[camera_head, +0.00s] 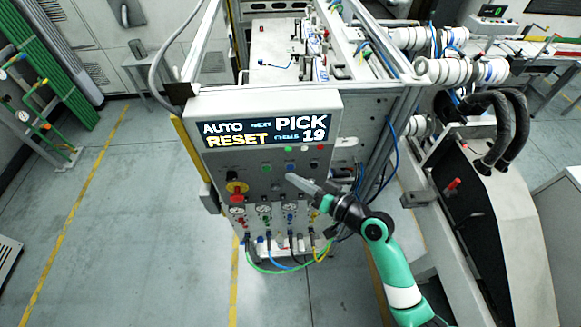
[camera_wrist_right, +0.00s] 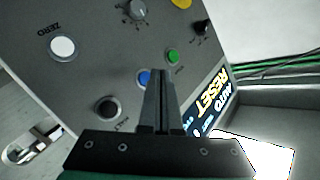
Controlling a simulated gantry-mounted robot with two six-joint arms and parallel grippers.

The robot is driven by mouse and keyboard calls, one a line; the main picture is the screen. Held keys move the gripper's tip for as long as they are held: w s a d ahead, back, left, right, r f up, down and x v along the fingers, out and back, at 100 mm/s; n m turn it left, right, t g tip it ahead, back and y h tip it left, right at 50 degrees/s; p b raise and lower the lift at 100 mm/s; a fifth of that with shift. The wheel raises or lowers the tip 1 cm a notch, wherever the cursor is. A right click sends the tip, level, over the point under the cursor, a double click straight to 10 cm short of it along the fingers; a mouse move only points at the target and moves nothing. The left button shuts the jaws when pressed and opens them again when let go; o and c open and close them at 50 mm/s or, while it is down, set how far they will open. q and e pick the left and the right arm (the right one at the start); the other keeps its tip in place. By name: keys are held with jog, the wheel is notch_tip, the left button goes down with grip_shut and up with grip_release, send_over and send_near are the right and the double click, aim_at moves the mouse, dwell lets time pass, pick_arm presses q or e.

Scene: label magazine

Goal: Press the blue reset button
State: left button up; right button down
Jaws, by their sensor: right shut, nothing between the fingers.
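The blue button (camera_head: 290,167) sits on the grey control panel (camera_head: 218,166), below the lit display. In the right wrist view the blue button (camera_wrist_right: 143,77) shows just left of my fingertips, its right side partly covered by them. My right gripper (camera_head: 290,178) is shut and empty, its fingers pointing at the panel just below the blue button. In the right wrist view the closed fingertips (camera_wrist_right: 160,73) lie between the blue button and a green button (camera_wrist_right: 172,56). I cannot tell whether they touch the panel. My left gripper is not in view.
The display (camera_head: 266,132) reads AUTO, RESET, PICK and 19. Around the blue button are a white button marked ZERO (camera_wrist_right: 62,46), a black button (camera_wrist_right: 107,107) and knobs. A red stop button (camera_head: 237,198) is lower left. Gauges and coloured hoses (camera_head: 285,265) hang below.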

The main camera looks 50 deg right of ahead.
jog(key=shift+w+d, duration=0.1)
dwell(0.6)
jog(key=shift+w+d, duration=0.2)
jog(key=shift+w+d+b, duration=0.3)
jog(key=shift+b, duration=0.1)
dwell(0.6)
jog(key=shift+s+a, duration=0.1)
jog(key=shift+a, duration=0.05)
jog(key=shift+s+a+p, duration=0.35)
jog(key=shift+s+a, duration=0.05)
jog(key=shift+s, duration=0.1)
jog(key=shift+s+a+p, duration=0.75)
jog(key=shift+s+a, duration=0.95)
jog(key=shift+s, duration=0.15)
